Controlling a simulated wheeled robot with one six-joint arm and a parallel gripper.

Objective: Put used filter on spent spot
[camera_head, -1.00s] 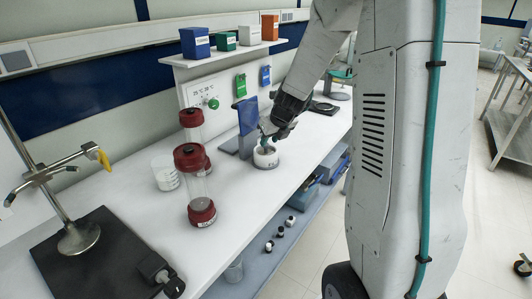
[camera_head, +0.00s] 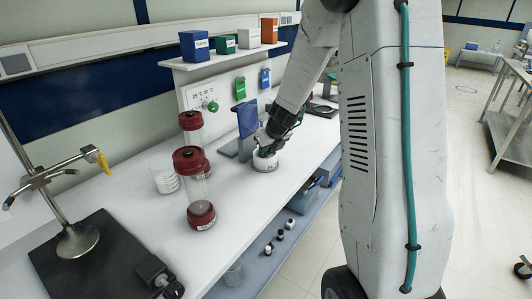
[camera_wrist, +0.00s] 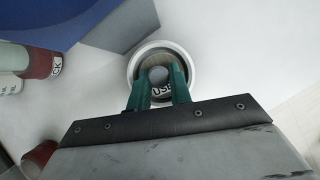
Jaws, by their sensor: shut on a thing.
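A low white round pot (camera_head: 265,163) stands on the bench in the head view, right of the glass columns. In the wrist view its white rim (camera_wrist: 192,68) surrounds my fingertips. My gripper (camera_wrist: 160,74) reaches down into it, with its two green fingers shut on a small round grey-white thing marked with letters like "USE", which I take for the used filter (camera_wrist: 162,91). The lower part of the filter is hidden by the fingers and the pot. In the head view my gripper (camera_head: 266,148) covers the pot's top. I cannot make out a marked spent spot.
Two red-capped glass columns (camera_head: 200,190) and a stack of white dishes (camera_head: 165,175) stand to the left. A blue upright block (camera_head: 247,118) on a grey base stands close behind the pot. A stand with a black base (camera_head: 100,262) is at front left. Bench between is clear.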

